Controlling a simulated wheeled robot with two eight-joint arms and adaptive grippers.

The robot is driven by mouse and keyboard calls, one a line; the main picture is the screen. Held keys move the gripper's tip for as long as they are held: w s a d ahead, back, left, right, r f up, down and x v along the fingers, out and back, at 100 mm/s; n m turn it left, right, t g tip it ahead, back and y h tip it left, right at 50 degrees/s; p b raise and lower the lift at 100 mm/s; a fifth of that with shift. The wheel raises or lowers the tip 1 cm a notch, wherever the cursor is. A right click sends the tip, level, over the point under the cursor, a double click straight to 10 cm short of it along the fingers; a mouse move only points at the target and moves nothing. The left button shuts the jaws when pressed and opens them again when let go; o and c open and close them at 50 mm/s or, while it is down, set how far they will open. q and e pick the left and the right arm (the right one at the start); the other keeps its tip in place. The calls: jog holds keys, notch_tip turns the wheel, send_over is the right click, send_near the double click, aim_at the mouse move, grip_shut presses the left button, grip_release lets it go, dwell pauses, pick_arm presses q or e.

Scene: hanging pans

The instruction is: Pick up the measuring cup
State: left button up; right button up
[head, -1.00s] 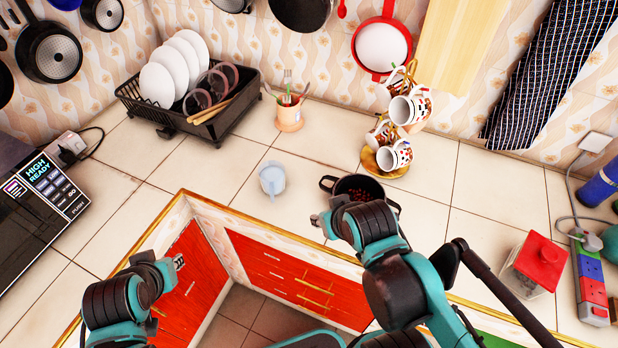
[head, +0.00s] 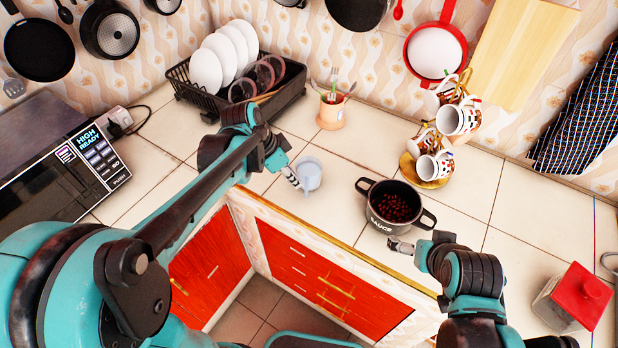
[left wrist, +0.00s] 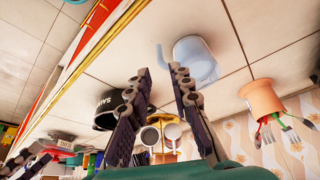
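The measuring cup (head: 309,174) is pale blue and translucent, standing on the tiled counter left of the sauce pot. It also shows in the left wrist view (left wrist: 194,60), with its handle toward the left. My left gripper (head: 291,178) is just left of the cup in the head view. In the left wrist view its two fingers (left wrist: 160,72) are apart with nothing held, and the handle appears in line with the gap between them. My right gripper (head: 401,246) is by the counter's front edge, below the pot; its finger opening is too small to judge.
A black sauce pot (head: 390,207) stands right of the cup, with a mug tree (head: 432,165) behind it. A utensil holder (head: 331,112) and dish rack (head: 285,96) are at the back. A red-lidded jar (head: 574,297) is at right. Bare counter surrounds the cup.

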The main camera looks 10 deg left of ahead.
aim_at(307, 198)
pick_arm(q)
jog(key=b+x, duration=0.4)
jog(key=x, duration=0.7)
jog(key=shift+d+f, duration=0.15)
jog(key=shift+f, duration=0.1)
jog(key=shift+r, duration=0.1)
grip_shut()
